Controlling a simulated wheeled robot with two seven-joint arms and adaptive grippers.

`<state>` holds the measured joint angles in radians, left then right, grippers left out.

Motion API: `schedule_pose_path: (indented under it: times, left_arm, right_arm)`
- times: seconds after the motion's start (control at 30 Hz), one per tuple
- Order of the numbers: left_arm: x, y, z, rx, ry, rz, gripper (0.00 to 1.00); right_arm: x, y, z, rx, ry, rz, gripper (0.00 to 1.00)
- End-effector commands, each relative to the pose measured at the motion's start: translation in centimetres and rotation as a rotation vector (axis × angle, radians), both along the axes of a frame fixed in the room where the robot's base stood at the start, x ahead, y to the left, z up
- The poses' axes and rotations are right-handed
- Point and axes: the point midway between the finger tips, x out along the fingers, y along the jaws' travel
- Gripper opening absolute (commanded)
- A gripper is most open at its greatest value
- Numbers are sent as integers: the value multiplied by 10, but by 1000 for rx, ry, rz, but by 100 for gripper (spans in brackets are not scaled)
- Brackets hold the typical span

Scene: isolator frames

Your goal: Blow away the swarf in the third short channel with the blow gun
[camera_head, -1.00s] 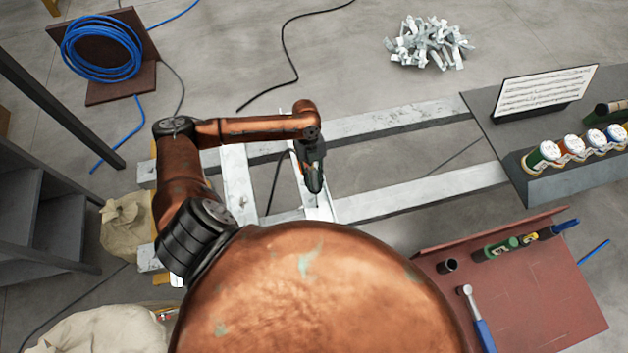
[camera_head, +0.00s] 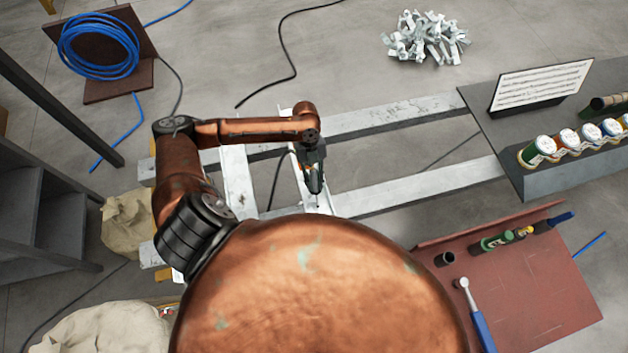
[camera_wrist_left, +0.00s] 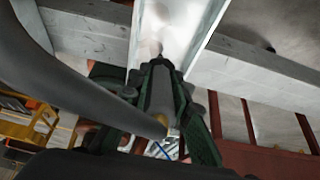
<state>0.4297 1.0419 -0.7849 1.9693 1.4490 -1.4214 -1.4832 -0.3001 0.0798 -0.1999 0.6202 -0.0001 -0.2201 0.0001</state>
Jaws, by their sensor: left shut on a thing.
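My left gripper (camera_head: 314,190) is over a pale short channel (camera_head: 325,207) that lies across two long rails, and its jaws are mostly hidden in the head view. In the left wrist view, the dark green fingers (camera_wrist_left: 160,110) are shut on a grey cylindrical tool, the blow gun (camera_wrist_left: 160,92), with a brass-coloured ring. The bright channel (camera_wrist_left: 180,25) runs away beyond the tool. Small blurred marks lie in it; I cannot tell if they are swarf. Another short channel (camera_head: 237,180) lies to the left. My right gripper is out of view.
A red-brown tray (camera_head: 525,290) with a blue-handled tool (camera_head: 478,320) stands at lower right. A dark bench (camera_head: 560,180) holds several jars and a white sign (camera_head: 540,87).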

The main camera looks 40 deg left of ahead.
Motion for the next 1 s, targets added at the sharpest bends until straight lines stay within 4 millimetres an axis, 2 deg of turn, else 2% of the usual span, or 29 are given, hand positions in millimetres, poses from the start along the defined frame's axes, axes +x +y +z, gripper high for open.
schedule_pose_path:
  times: [0.27,1.0]
  left_arm:
    - [0,0,7,-1,-1,0,0]
    - [0,0,65,-1,-1,0,0]
  right_arm:
    - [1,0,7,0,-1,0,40]
    - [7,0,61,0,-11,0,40]
